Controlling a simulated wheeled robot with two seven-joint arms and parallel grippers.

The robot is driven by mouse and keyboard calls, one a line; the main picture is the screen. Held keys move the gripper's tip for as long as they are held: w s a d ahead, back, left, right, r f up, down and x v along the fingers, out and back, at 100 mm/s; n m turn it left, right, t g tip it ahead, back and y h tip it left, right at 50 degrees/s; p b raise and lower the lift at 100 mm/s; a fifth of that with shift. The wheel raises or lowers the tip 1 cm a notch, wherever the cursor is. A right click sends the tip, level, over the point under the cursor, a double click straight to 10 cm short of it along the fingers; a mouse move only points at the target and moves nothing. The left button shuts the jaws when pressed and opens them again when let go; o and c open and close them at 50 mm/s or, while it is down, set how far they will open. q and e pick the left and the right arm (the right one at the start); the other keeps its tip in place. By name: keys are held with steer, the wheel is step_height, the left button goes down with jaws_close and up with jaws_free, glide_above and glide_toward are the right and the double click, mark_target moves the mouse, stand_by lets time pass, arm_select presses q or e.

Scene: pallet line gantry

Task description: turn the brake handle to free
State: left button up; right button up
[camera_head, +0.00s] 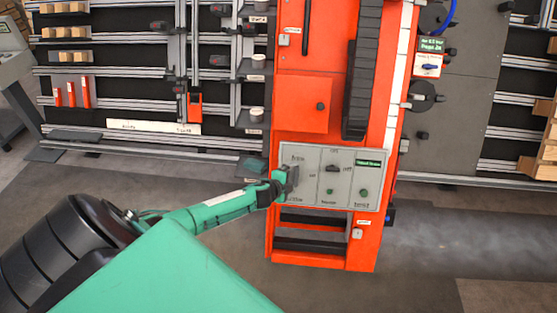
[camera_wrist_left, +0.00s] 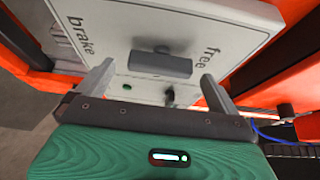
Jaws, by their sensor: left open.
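The brake handle (camera_wrist_left: 160,65) is a dark grey bar with a round hub on a light grey panel. In the left wrist view it lies nearly crosswise, between the word "brake" on the left and "free" on the right. My left gripper (camera_wrist_left: 157,75) is open, its two fingers apart in front of the panel, with the bar showing in the gap between them. I see no finger closed on it. In the head view my left gripper (camera_head: 288,182) is at the panel's left section and hides most of the handle. My right gripper is not in view.
The grey control panel (camera_head: 343,190) also carries a black switch (camera_head: 332,168) and green buttons close to the handle. It sits on an orange cabinet (camera_head: 302,103). Racks with rails (camera_head: 110,70) stand behind on the left. Floor (camera_head: 440,235) is open at the right.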

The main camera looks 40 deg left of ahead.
arm_select(q)
steer(key=v, duration=1.1)
steer(key=shift+s, duration=0.2)
steer(key=shift+r, duration=0.1)
steer(key=s+f+n+g+y, duration=0.1)
steer(key=s+f+n+g, duration=0.1)
steer(key=s+f, duration=0.55)
steer(key=s+f+n+g, duration=0.2)
steer(key=s+f+n, duration=0.15)
steer(key=f, duration=0.75)
steer(key=s+f+n+g+y, duration=0.1)
steer(key=s+f+n+g, duration=0.1)
steer(key=s+f, duration=0.55)
steer(key=s+d+f+n+g, duration=0.1)
steer(key=s+d+f, duration=0.4)
steer(key=s, duration=0.5)
steer(key=s+d+f+n+g+h, duration=0.1)
steer(key=s+d+f+n+g, duration=0.1)
steer(key=s+d+f, duration=0.4)
steer(key=s+d+f+n+g+h, duration=0.1)
steer(key=s+d+f, duration=0.4)
steer(key=s, duration=0.8)
step_height(320, 180, down, 2)
steer(key=shift+s+d+n+g, duration=0.4)
steer(key=shift+n+g, duration=0.25)
steer(key=shift+g, duration=0.35)
steer(key=shift+w, duration=0.1)
